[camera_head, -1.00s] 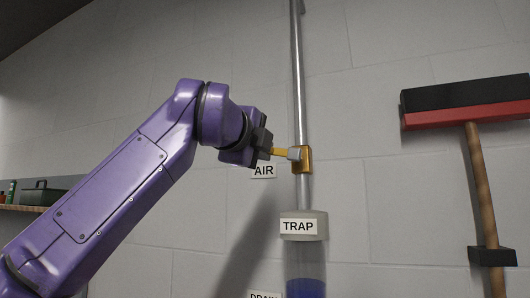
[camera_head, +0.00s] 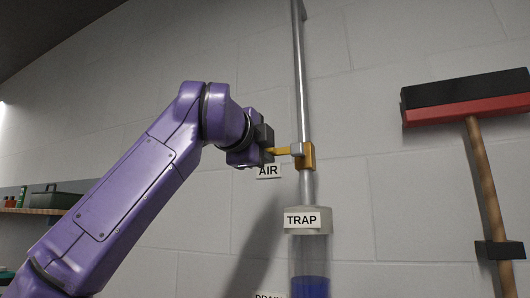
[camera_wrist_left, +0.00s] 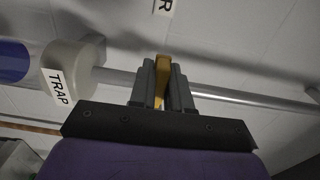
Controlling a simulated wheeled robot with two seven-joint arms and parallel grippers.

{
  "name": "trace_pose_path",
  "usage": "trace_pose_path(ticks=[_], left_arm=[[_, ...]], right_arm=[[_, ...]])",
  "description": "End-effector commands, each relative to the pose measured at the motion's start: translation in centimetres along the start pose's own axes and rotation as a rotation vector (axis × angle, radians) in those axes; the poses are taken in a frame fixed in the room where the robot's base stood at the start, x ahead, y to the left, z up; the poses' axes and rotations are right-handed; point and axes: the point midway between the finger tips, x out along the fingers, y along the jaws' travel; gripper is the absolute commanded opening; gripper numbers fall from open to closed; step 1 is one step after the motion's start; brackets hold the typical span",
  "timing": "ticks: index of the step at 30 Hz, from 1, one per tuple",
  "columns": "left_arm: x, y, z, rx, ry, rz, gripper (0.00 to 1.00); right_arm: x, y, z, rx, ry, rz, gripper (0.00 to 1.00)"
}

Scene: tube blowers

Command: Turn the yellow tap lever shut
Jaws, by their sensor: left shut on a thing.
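The yellow tap lever (camera_head: 281,151) sticks out to the left, about level, from a brass-coloured tap body (camera_head: 306,155) on the upright metal pipe in the head view. My left gripper (camera_head: 268,152) is shut on the lever's outer end. In the left wrist view the yellow lever (camera_wrist_left: 162,68) shows between the two dark fingers (camera_wrist_left: 162,85). The fingers hide part of the lever. My right gripper is not in view.
An AIR label (camera_head: 268,171) is on the wall just below the lever. The TRAP vessel (camera_head: 308,222), with blue liquid, hangs on the pipe below the tap. A squeegee (camera_head: 466,97) is on the right wall. A shelf (camera_head: 35,210) is at the left.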

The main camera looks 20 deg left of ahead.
Motion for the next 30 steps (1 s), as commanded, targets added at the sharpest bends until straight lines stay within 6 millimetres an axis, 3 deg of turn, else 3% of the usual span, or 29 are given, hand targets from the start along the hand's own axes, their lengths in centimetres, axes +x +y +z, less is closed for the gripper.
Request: trace_pose_path(ticks=[1, 3, 13, 24, 30], left_arm=[[0.1, 0.1, 0.0, -0.002, 0.000, 0.004, 0.24], [0.1, 0.1, 0.0, -0.002, 0.000, 0.004, 0.38], [-0.5, 0.2, -0.1, 0.000, 0.001, 0.001, 0.38], [-8.5, 0.3, 0.0, 0.000, 0.001, 0.000, 0.38], [-10.4, 0.1, 0.0, -0.001, 0.001, 0.002, 0.38]], right_arm=[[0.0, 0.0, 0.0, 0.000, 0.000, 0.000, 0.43], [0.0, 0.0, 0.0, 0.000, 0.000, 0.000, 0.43], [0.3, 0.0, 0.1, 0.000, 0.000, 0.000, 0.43], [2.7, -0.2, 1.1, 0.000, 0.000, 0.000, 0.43], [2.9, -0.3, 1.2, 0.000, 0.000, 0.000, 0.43]])
